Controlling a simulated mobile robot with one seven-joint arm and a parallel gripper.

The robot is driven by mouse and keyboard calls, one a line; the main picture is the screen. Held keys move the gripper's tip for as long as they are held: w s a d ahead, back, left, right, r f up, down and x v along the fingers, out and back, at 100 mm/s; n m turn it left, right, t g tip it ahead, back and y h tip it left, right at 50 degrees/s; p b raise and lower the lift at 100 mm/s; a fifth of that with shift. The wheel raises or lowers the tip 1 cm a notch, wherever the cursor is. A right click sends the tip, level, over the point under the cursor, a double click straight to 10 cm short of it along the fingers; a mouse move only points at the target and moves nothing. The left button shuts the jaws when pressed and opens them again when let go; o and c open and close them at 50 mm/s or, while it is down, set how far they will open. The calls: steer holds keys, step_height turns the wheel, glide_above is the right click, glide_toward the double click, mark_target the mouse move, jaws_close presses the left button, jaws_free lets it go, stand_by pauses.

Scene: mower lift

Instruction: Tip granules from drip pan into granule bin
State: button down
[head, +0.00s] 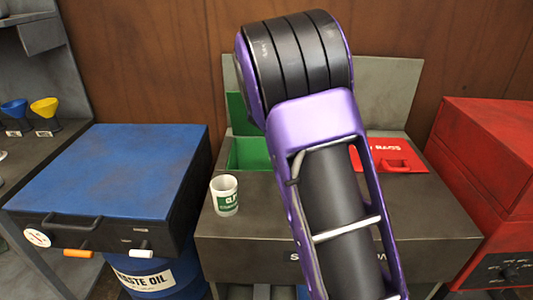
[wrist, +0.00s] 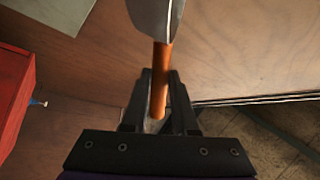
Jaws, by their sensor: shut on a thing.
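My gripper (wrist: 159,82) shows in the wrist view, shut around an orange handle (wrist: 160,65). The handle joins a grey metal head (wrist: 154,14), cut off by the top edge; I cannot tell whether this is the drip pan. No granules are visible. In the head view, a green open bin (head: 249,154) with a raised green lid is set in the dark bench; its label and contents cannot be read. I cannot tell whether it is the granule bin. My purple arm hides the bench's middle, and my gripper is outside the head view.
A white cup (head: 224,196) with a green label stands on the bench (head: 232,236). A red lid (head: 388,157) lies right of my arm. A red cabinet (head: 490,150) stands at right. A blue-topped box (head: 115,165) stands at left, above a waste oil drum (head: 155,279).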

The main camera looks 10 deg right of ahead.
steer(key=shift+a+f+n+t, duration=0.15)
steer(key=shift+a+n+t, duration=0.35)
steer(key=shift+n+t, duration=0.25)
steer(key=shift+s+a+r+n+t+y+p, duration=0.1)
steer(key=shift+a+r+n+t+y+p, duration=0.15)
steer(key=shift+a+n+t+p, duration=0.35)
steer(key=shift+w+a+r+n+t+y+p, duration=0.1)
steer(key=shift+a+r+n+t+y+p, duration=0.15)
steer(key=shift+n+t+p, duration=0.55)
steer(key=shift+s+a+r+n+t+y+p, duration=0.1)
steer(key=shift+a+r+n+t+y+p, duration=0.15)
steer(key=shift+a+n+t+p, duration=0.45)
steer(key=shift+a+n+t+y+p, duration=0.35)
steer(key=shift+n+y+p, duration=0.25)
steer(key=shift+n, duration=0.35)
steer(key=shift+a+r+n+p, duration=0.1)
steer(key=shift+a+n+p, duration=0.15)
steer(key=shift+n+p, duration=0.1)
steer(key=shift+s+a+n+t+y+p, duration=0.1)
steer(key=shift+a+n+t+y+p, duration=0.5)
steer(key=shift+n+t, duration=0.2)
steer(key=shift+a+f+n+y+b, duration=0.2)
steer(key=shift+n+y+b, duration=0.15)
steer(key=shift+y+b, duration=0.15)
steer(key=shift+a+f+n+t+y+b, duration=0.35)
steer(key=shift+n+t+y+b, duration=0.25)
steer(key=shift+n+y+b, duration=0.2)
steer(key=shift+a+f+n+t+y+b, duration=0.2)
steer(key=shift+a+n+t+y+b, duration=0.1)
steer(key=shift+n+t+y+b, duration=0.5)
